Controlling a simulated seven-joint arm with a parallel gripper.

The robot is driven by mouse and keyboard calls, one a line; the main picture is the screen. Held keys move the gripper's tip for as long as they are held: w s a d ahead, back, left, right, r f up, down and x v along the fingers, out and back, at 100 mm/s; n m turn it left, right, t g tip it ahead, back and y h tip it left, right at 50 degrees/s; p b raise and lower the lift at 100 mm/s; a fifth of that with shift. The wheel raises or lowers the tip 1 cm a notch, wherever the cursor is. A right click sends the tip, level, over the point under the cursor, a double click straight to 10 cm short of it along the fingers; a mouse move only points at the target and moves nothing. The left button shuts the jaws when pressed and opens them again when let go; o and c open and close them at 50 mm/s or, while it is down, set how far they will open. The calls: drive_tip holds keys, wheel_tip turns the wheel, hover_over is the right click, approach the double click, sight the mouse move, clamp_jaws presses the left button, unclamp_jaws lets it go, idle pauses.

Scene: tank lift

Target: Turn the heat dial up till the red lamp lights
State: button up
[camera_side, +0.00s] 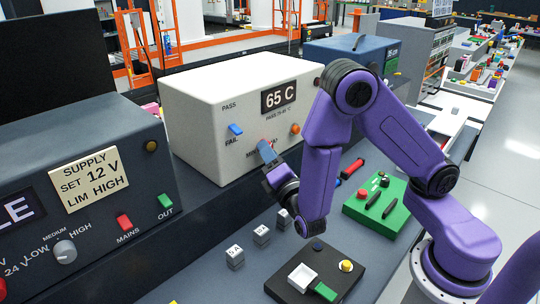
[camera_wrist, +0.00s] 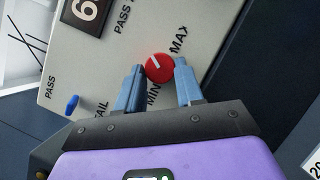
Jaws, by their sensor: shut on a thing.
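In the side view my gripper (camera_side: 267,152) reaches the box front and hides most of the dial.
A blue lever (camera_side: 235,129) by PASS and FAIL and an orange button (camera_side: 295,128) flank the dial. A dark supply unit (camera_side: 90,170) stands left. Below are small white blocks (camera_side: 261,235), a black board (camera_side: 330,262) and a green board (camera_side: 376,208).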

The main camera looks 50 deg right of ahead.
drive_tip(key=o, duration=1)
drive_tip(key=shift+o, duration=0.2)
drive_tip(key=shift+s+a, duration=0.1)
drive_tip(key=v, duration=1.7)
drive_tip(key=shift+s, duration=0.15)
drive_tip(key=s+d+m+g+h, duration=0.2)
drive_tip(key=s+d+m+g, duration=0.35)
drive_tip(key=d+g, duration=0.7)
drive_tip(key=s+a+r+m+g+y, duration=0.2)
drive_tip(key=s+a+g+y, duration=0.2)
drive_tip(key=y, duration=0.6)
drive_tip(key=shift+s+a+r+g, duration=0.2)
drive_tip(key=shift+s+a+g, duration=0.1)
drive_tip(key=shift+s+g, duration=0.6)
